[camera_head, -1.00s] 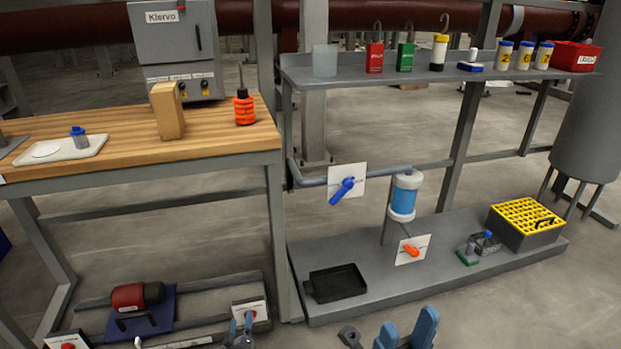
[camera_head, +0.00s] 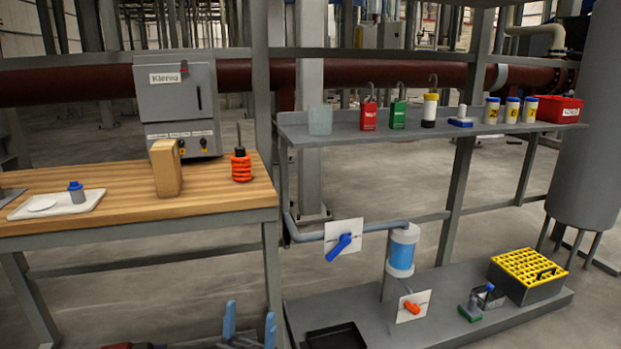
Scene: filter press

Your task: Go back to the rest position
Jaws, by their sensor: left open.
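My left gripper (camera_head: 249,328) shows at the bottom edge, left of centre. Its two blue fingers stand apart, open, with nothing seen between them. It is in front of the workbench leg and left of the black tray (camera_head: 338,338). The rest of my left arm is cut off by the frame. My right gripper is not in view.
A wooden workbench (camera_head: 120,210) stands at left with a grey control box, wooden block, orange-ringed tool and white tray. Below are a blue-handled valve (camera_head: 340,246), filter housing (camera_head: 402,252) and yellow-topped crate (camera_head: 528,272).

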